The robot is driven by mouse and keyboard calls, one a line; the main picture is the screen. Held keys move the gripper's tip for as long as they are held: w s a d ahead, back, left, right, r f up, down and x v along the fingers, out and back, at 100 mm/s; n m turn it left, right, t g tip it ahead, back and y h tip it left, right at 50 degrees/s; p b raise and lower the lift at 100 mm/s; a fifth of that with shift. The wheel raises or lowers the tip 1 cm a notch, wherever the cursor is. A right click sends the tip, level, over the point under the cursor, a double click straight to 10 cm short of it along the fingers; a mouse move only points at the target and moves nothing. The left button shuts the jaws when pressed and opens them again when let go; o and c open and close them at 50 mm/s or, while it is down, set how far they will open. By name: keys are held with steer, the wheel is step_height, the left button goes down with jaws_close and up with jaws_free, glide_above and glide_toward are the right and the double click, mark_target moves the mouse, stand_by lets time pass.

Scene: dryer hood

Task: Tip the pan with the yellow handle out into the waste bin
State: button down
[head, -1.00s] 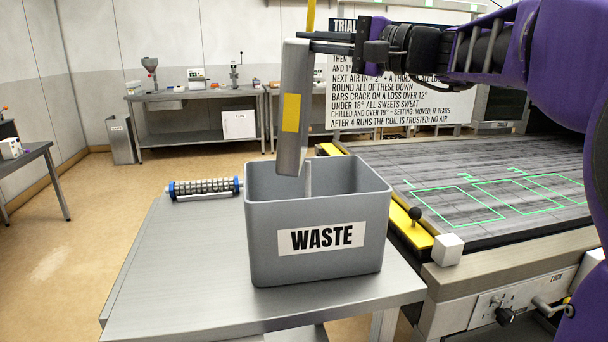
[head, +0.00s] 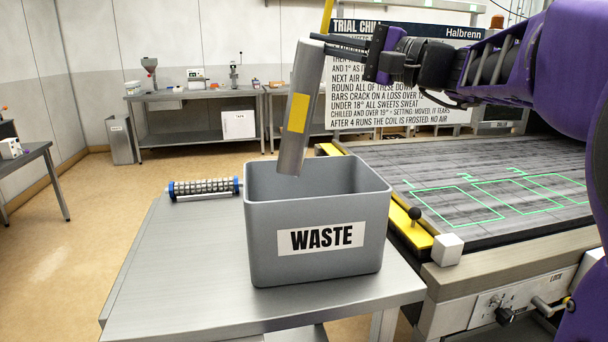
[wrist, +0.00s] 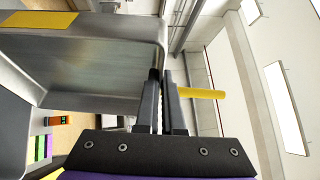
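The grey metal pan (head: 305,90) has a yellow patch on its side and a yellow handle (head: 327,14) at the top. It stands steeply on end, its lower end over the back left part of the waste bin (head: 262,245). My gripper (head: 322,42) is shut on the pan at its handle end. In the wrist view the fingers (wrist: 162,100) close near the handle (wrist: 202,93), beside the pan wall (wrist: 100,45). The visible part of the pan's inside looks bare. The bin is grey, upright and labelled WASTE; its floor is hidden.
The bin stands on a steel table (head: 180,270). A studded roller (head: 205,188) with blue ends lies at the table's back edge. A slatted bed with green outlines (head: 455,205) and a white cube (head: 447,249) are to the right. The table's left front is clear.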

steer(key=w+a+r+n+g+h+p, duration=0.15)
steer(key=a+h+p, duration=0.25)
steer(key=a+p, duration=0.55)
steer(key=w+a+f+n+g+h+p, duration=0.1)
steer(key=a+f+n+g+h, duration=0.1)
steer(key=a+f+h, duration=0.4)
steer(key=w+a+f+n+g+h+p, duration=0.1)
steer(key=w+a+f+n+g+h, duration=0.1)
steer(key=a+f+h, duration=0.5)
steer(key=shift+a+f+h, duration=0.3)
steer(key=shift+a+f, duration=2.85)
steer(key=shift+a, duration=2.25)
steer(key=shift+n, duration=0.25)
steer(key=shift+s, duration=0.1)
